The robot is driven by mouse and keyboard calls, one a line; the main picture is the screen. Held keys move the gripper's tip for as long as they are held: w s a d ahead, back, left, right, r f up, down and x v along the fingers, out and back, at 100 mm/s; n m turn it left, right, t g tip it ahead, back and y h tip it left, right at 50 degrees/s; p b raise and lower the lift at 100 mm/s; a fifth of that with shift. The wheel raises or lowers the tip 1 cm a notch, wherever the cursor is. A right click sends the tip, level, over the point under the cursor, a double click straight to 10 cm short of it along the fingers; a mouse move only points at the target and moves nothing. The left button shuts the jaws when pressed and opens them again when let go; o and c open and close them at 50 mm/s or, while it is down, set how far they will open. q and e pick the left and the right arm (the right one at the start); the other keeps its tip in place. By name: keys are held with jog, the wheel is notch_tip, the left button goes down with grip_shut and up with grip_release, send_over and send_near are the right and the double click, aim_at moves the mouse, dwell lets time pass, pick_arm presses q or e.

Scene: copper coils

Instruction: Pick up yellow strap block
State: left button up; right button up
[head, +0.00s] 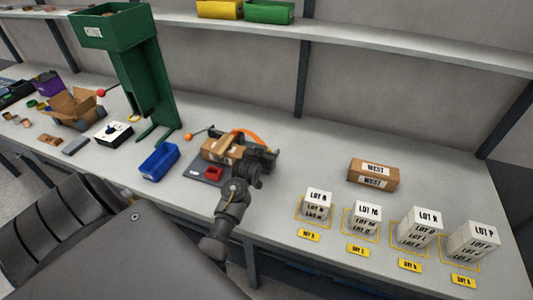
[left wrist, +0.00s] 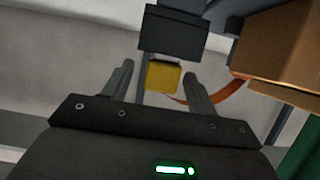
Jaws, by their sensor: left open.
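The yellow strap block (left wrist: 163,77) shows in the left wrist view, below a dark block-like part (left wrist: 174,32). My left gripper (left wrist: 157,70) is open, and the yellow block appears between its two fingers. I see a gap on each side of the block; I cannot tell how deep it sits between them. In the head view my left gripper (head: 266,156) is beside a cardboard box (head: 221,149) on a dark base, near an orange strap (head: 252,134). The yellow block is not visible there, probably hidden by the gripper. My right gripper is not in view.
A blue bin (head: 159,162) and a green stand (head: 146,85) are to the left. A brown WEST box (head: 373,175) and several white LOT blocks stand to the right. The bench between is clear.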

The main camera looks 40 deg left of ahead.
pick_arm(q)
jog(key=shift+c, duration=0.5)
jog(key=c, duration=1)
jog(key=shift+o, duration=0.2)
jog(key=shift+r, duration=0.15)
jog(key=shift+r+p, duration=0.55)
jog(key=shift+p, duration=0.25)
notch_tip(320, 180, up, 2)
jog(key=shift+r+p, duration=0.1)
jog(key=shift+p, duration=1.15)
jog(key=s+d+r+p, duration=0.4)
jog(key=s+d+r, duration=0.4)
jog(key=s, duration=0.3)
jog(key=shift+s+r, duration=0.2)
jog(key=shift+r, duration=0.5)
